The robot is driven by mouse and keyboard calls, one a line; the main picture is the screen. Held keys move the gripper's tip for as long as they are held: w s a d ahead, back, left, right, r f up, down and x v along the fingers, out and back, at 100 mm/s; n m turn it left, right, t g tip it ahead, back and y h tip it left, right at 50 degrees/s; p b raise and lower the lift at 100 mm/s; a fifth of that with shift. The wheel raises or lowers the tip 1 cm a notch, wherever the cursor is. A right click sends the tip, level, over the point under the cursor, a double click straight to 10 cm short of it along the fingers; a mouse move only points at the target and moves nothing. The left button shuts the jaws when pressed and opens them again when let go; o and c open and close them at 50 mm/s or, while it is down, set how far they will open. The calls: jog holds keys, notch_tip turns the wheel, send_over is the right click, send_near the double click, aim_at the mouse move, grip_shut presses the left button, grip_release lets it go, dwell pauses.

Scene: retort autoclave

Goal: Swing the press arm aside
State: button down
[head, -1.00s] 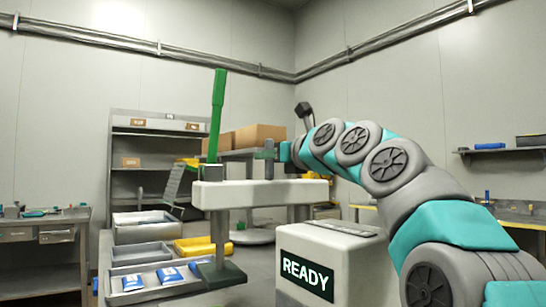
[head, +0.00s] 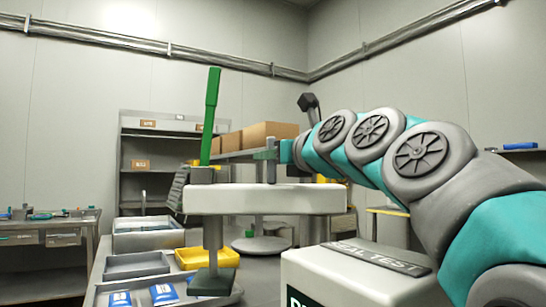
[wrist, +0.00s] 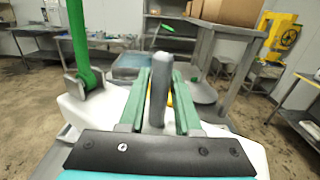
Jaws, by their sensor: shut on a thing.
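The press arm (head: 262,200) is a thick white horizontal beam in the head view, and its white body also shows in the wrist view (wrist: 247,148). A green lever (head: 211,112) rises from its left end, also seen in the wrist view (wrist: 79,40). A plunger (head: 213,240) with a dark green foot (head: 212,282) hangs below that end. A grey upright peg (wrist: 159,88) stands on the beam. My gripper (wrist: 160,92) is shut on this peg, with one green finger along each side. In the head view my arm reaches in from the right.
A white cabinet (head: 345,283) labelled for seal test stands below the beam's right end. Grey trays (head: 136,264) with blue packets (head: 163,293) and a yellow tray (head: 207,257) lie at left. Shelving (head: 146,160) and cardboard boxes (head: 268,134) stand behind.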

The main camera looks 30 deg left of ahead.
jog(key=shift+w+d, duration=0.1)
jog(key=shift+w, duration=0.05)
jog(key=c, duration=0.7)
grip_release()
jog(key=shift+b+v, duration=0.35)
jog(key=shift+v, duration=3.55)
